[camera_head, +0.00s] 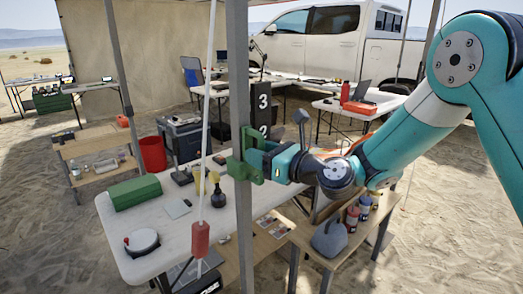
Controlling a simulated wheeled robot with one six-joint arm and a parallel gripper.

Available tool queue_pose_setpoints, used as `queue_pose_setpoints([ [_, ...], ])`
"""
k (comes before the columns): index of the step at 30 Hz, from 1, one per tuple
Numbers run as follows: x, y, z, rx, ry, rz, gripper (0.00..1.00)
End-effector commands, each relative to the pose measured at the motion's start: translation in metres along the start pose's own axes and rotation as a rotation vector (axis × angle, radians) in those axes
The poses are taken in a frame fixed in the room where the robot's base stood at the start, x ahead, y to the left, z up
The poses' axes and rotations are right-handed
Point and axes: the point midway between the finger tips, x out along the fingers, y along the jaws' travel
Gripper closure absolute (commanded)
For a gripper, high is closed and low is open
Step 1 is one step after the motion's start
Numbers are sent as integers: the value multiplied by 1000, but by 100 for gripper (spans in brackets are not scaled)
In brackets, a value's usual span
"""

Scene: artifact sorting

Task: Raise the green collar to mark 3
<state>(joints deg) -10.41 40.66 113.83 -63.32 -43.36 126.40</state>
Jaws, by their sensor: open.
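The green collar (240,171) sits around a grey upright post (243,80). A black plate with a white 3 (263,101) stands just right of the post, higher than the collar. A plate with a 2 (263,131) is below it, about level with the collar's top, and its lower part is hidden. My gripper (268,162) is at the collar's right side, level with it. Its jaws are open. The fingertips overlap the collar's green parts, so I cannot tell whether they touch it.
A white pole or cord with a red end piece (200,239) hangs left of the post. Behind is a white table (120,215) with a green box (135,192). A wooden table with bottles (352,217) stands below my arm. A white pickup (320,45) is farther back.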

Motion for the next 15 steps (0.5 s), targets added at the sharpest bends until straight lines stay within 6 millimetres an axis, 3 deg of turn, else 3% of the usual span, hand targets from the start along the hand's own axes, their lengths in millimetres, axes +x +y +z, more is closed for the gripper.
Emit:
queue_pose_setpoints([
  [5,0,0,0,0,1,0,59],
  [11,0,0,0,0,1,0,100],
  [15,0,0,0,0,1,0,100],
])
